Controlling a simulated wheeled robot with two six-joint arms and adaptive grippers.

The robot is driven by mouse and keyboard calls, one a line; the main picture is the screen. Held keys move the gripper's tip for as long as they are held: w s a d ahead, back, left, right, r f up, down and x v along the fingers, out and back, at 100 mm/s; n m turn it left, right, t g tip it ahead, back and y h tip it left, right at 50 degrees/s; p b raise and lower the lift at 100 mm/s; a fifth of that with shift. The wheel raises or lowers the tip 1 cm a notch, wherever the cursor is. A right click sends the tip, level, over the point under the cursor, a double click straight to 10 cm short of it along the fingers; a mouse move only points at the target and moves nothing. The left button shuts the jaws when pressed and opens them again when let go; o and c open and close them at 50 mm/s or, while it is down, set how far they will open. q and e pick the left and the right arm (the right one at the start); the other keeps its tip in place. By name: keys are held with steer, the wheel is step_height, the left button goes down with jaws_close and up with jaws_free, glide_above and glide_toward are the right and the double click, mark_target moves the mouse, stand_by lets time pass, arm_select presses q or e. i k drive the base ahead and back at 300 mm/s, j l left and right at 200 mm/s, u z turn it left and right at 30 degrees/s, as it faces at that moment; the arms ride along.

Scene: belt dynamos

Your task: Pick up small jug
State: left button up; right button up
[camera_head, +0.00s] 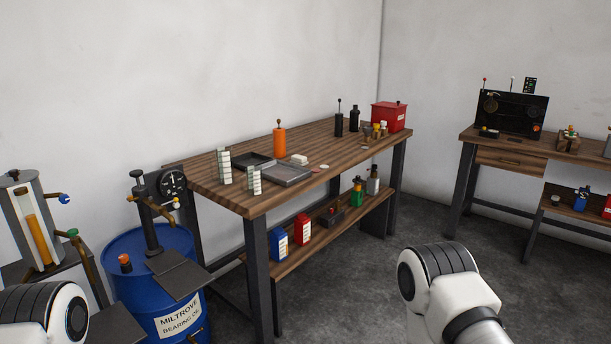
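I cannot pick out a small jug for certain at this size. Candidates on the wooden workbench (215,186) are an orange can with a thin top (279,141) and dark slim containers (354,119) at its far end. On the bench's lower shelf (292,262) stand a blue can (279,246), a red can (302,229), a green bottle (357,192) and a grey bottle (373,181). White joints of my arms show at the bottom left and bottom right. Neither gripper is in view.
A blue drum (130,262) with a pump and gauge stands left of the bench. Shallow trays (287,174) and a red box (389,116) are on the benchtop. A second bench (562,148) stands at the right. Dark floor (380,275) between the benches is clear.

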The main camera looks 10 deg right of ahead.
mark_target(254, 174)
steer(key=i+l+z, duration=0.2)
steer(key=i+z, duration=0.85)
steer(key=i+l+u, duration=1.2)
steer(key=l+u, duration=0.15)
steer(key=l, duration=0.15)
